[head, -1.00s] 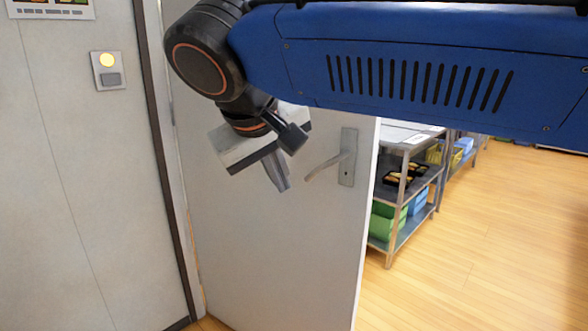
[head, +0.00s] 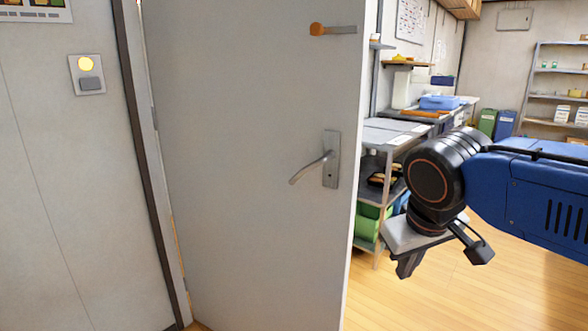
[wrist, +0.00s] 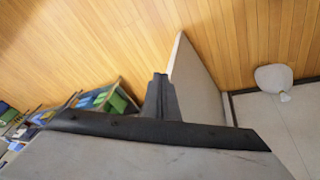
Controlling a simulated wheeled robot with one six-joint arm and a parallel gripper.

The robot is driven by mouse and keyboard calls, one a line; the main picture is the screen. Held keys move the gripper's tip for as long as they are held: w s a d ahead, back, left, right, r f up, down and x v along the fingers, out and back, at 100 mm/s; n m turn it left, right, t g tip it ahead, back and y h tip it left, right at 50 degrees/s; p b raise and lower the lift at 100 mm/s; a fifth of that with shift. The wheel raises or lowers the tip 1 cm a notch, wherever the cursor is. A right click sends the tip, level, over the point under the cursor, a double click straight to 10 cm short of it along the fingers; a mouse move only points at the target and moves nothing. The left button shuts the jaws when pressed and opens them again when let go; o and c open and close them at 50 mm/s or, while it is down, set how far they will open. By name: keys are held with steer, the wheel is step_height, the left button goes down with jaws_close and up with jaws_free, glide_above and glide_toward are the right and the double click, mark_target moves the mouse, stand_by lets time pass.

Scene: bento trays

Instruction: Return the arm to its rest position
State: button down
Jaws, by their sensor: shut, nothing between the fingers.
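My gripper (head: 408,266) hangs at the right of the head view, in front of the metal shelving, with my blue arm reaching in from the right edge. It is shut and empty. In the wrist view its closed fingers (wrist: 160,95) stand together in the middle of the picture, above the wooden floor. The grey door (head: 245,190) stands ajar to the left of my gripper, with open space between them in the head view. Its lever handle (head: 315,165) is clear of the gripper. The door's edge also shows in the wrist view (wrist: 195,80).
A metal shelf unit (head: 374,192) with a green bin (head: 367,222) stands beyond the door. A light switch (head: 87,74) with a lit yellow button is on the left wall. Wooden floor (head: 400,305) lies open at the lower right. More shelving (head: 555,98) stands at the back.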

steer(key=s+d+f+m, duration=0.3)
steer(key=s+d+f, duration=0.5)
steer(key=f, duration=0.3)
steer(key=shift+f+y, duration=0.25)
steer(key=shift+y, duration=0.15)
steer(key=shift+a, duration=0.1)
stand_by(0.6)
